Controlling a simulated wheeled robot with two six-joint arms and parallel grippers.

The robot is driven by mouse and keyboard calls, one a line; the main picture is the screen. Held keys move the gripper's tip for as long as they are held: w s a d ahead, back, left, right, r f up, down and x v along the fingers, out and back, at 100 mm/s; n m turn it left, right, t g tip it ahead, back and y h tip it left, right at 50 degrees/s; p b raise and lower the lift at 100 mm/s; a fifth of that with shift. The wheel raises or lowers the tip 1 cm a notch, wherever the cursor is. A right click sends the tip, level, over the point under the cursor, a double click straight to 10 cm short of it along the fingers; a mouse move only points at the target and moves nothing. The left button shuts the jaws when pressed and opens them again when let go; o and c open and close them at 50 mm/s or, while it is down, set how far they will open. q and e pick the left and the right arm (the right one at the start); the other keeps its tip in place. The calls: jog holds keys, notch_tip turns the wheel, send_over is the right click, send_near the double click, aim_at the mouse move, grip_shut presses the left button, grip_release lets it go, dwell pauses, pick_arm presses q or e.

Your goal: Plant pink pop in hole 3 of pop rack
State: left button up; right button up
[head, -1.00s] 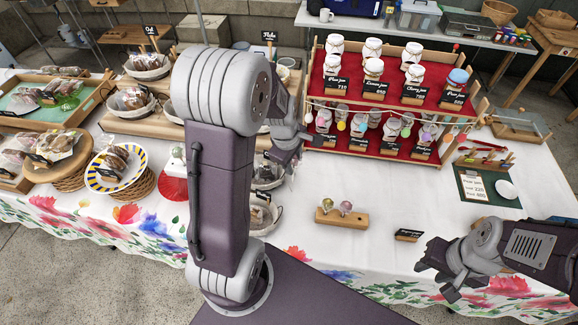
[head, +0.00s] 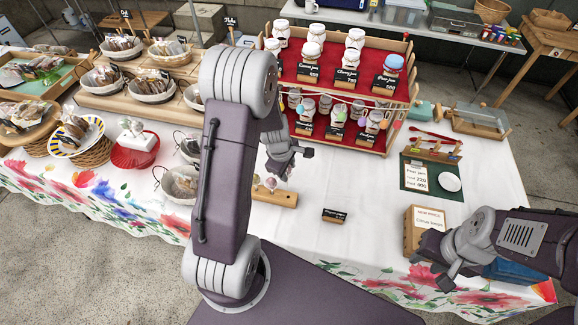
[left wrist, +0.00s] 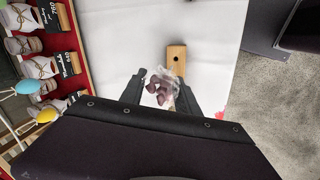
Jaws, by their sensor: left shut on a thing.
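The pop rack (head: 284,199) is a small wooden block on the white table, with two pops (head: 264,182) standing toward its left end. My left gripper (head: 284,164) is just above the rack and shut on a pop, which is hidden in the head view. In the left wrist view, a clear-wrapped, dull pink-brown pop (left wrist: 159,90) shows between the fingers, in front of the rack (left wrist: 177,55). One dark hole shows in the rack there. Whether the held pop touches the rack cannot be told. My right gripper (head: 433,268) is empty, fingers apart, near the table's front right edge.
A small black sign (head: 334,215) lies to the rack's right. A cardboard box (head: 420,222) stands by my right gripper. Baskets of bags fill the left.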

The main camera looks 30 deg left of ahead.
pick_arm(q)
jog(key=shift+d+r, duration=0.1)
jog(key=shift+d, duration=0.15)
jog(key=shift+a+f+b, duration=0.1)
jog(key=shift+f+b, duration=0.25)
jog(key=shift+f, duration=0.25)
jog(key=b+x, duration=0.2)
jog(key=s+b+x, duration=0.1)
jog(key=b+x, duration=0.1)
jog(key=shift+f, duration=0.45)
jog(key=shift+s+b+x, duration=0.2)
jog(key=shift+b+x, duration=0.5)
jog(key=shift+x, duration=0.05)
jog(key=shift+s+b+x, duration=0.15)
jog(key=shift+b+x, duration=0.55)
jog(key=shift+b, duration=0.05)
jog(key=shift+s+b+x, duration=0.2)
jog(key=shift+b+x, duration=0.5)
jog(key=shift+x, duration=0.05)
dwell(0.5)
jog(key=o, duration=0.8)
jog(key=shift+w, duration=0.1)
